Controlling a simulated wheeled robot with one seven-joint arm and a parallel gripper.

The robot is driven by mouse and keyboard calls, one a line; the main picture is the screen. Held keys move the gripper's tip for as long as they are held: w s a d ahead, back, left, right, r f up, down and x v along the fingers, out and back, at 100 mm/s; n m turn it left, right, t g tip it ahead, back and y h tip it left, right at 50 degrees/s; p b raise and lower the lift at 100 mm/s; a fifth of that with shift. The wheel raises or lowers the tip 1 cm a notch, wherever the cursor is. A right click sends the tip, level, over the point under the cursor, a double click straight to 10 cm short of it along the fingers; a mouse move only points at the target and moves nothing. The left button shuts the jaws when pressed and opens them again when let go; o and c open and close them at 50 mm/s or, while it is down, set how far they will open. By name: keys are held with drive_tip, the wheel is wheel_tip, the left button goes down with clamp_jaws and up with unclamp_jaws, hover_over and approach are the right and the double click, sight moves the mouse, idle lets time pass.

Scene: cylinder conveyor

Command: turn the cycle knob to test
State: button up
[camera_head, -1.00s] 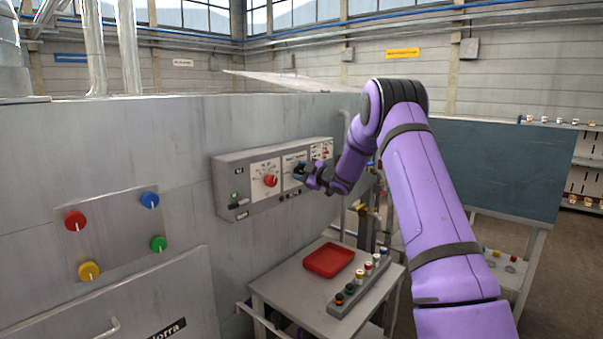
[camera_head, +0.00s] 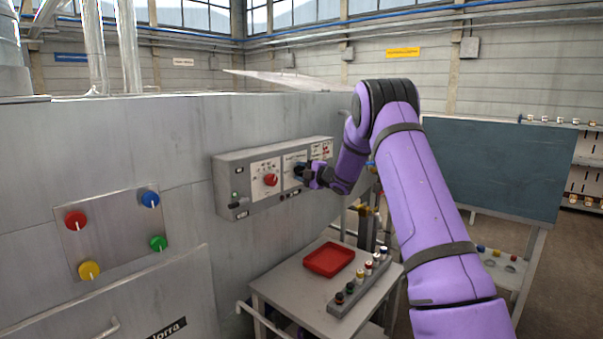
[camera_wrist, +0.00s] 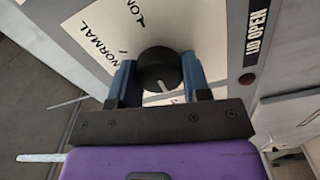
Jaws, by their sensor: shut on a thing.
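The cycle knob (camera_wrist: 160,68) is black and round with a pale pointer line. It sits on a white label plate (camera_wrist: 110,35) with "NORMAL" and "LONG" readable in the wrist view; other lettering is hidden. My gripper (camera_wrist: 158,82) has its two blue fingers on either side of the knob and is shut on it. The pointer line slants toward the lower right in the wrist view, away from "NORMAL". In the head view, my gripper (camera_head: 303,174) is at the grey control panel (camera_head: 230,172) and covers most of the knob.
A red knob (camera_head: 270,180) is just left of my gripper on the same panel. Below stands a cart with a red tray (camera_head: 328,260) and a rack of several small cylinders (camera_head: 350,290).

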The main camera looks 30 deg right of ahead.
drive_tip(key=shift+f, duration=0.1)
drive_tip(key=o, duration=0.9)
drive_tip(key=shift+s, duration=0.1)
drive_tip(key=v, duration=1)
drive_tip(key=shift+s+d, duration=0.1)
drive_tip(key=shift+s, duration=0.2)
